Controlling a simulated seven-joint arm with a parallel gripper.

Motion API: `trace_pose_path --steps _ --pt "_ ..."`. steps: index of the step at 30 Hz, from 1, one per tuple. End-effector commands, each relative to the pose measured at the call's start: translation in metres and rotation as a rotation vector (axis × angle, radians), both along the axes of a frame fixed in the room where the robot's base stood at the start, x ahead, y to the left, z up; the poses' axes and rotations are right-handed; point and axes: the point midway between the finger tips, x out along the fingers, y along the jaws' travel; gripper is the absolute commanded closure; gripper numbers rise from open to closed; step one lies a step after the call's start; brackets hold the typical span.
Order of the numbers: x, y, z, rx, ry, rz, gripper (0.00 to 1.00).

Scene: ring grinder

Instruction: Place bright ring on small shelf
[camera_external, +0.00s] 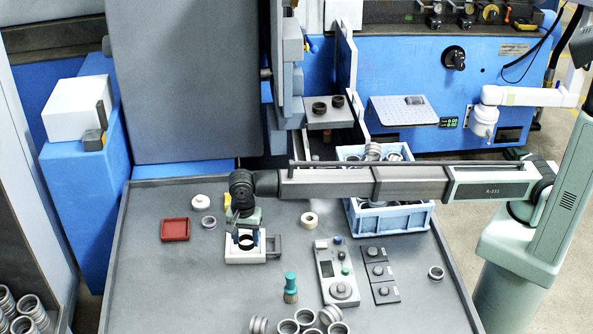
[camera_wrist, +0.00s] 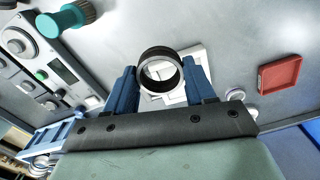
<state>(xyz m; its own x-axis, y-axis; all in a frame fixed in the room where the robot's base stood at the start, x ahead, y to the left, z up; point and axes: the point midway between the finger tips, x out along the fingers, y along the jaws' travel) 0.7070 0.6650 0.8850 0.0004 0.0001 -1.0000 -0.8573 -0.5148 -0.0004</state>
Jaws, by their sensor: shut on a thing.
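My gripper (camera_external: 246,238) is low over the white square fixture (camera_external: 240,259) on the table. Its blue fingers (camera_wrist: 161,72) are shut on a ring (camera_wrist: 158,54) with a dark outside and a shinier inside. The ring also shows as a dark circle (camera_external: 246,243) in the external view. It is at the fixture; whether it touches it is unclear. A small grey shelf (camera_external: 331,121) at the back holds two dark rings. A perforated plate (camera_external: 395,112) on the blue machine carries a small grey item. I cannot tell which of the two is the named shelf.
Loose rings lie at the table's front (camera_external: 288,327), left (camera_external: 208,222) and right (camera_external: 436,273). A blue crate (camera_external: 392,219) of rings stands behind my arm. A red tray (camera_external: 175,230), a teal brush (camera_external: 290,288) and a control panel (camera_external: 336,272) lie around the fixture.

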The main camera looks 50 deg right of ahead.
Motion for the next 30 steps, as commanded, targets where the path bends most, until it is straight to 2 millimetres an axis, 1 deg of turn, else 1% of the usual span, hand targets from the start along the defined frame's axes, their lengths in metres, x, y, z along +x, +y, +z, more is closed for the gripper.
trace_pose_path --steps 1,5,9,11,12,14,15,17,18,20,21,23,24,26,27,29,30 --pt "0.010 -0.022 0.012 0.002 -0.001 -0.008 0.80" --pt "0.032 -0.068 0.037 0.002 -0.001 -0.021 0.80" --pt "0.052 -0.119 0.063 0.001 -0.002 -0.034 0.80" --pt "0.060 -0.142 0.073 0.001 -0.002 -0.040 0.80" --pt "0.065 -0.157 0.081 0.001 -0.002 -0.044 0.80" --pt "0.071 -0.180 0.092 0.001 -0.001 -0.050 0.80" --pt "0.075 -0.196 0.099 0.001 -0.002 -0.053 0.80" --pt "0.080 -0.220 0.110 0.001 -0.002 -0.060 0.80" --pt "0.082 -0.235 0.117 0.001 -0.001 -0.063 0.80" --pt "0.086 -0.259 0.128 0.001 -0.002 -0.070 0.80" --pt "0.088 -0.275 0.135 0.001 -0.002 -0.073 0.80" --pt "0.090 -0.299 0.145 0.001 -0.002 -0.080 0.80" --pt "0.091 -0.315 0.152 0.001 -0.002 -0.083 0.80" --pt "0.092 -0.339 0.163 0.001 -0.002 -0.090 0.80" --pt "0.092 -0.356 0.169 0.001 -0.002 -0.095 0.80" --pt "0.092 -0.380 0.179 0.001 -0.002 -0.101 0.80" --pt "0.090 -0.396 0.186 0.001 -0.001 -0.105 0.80"
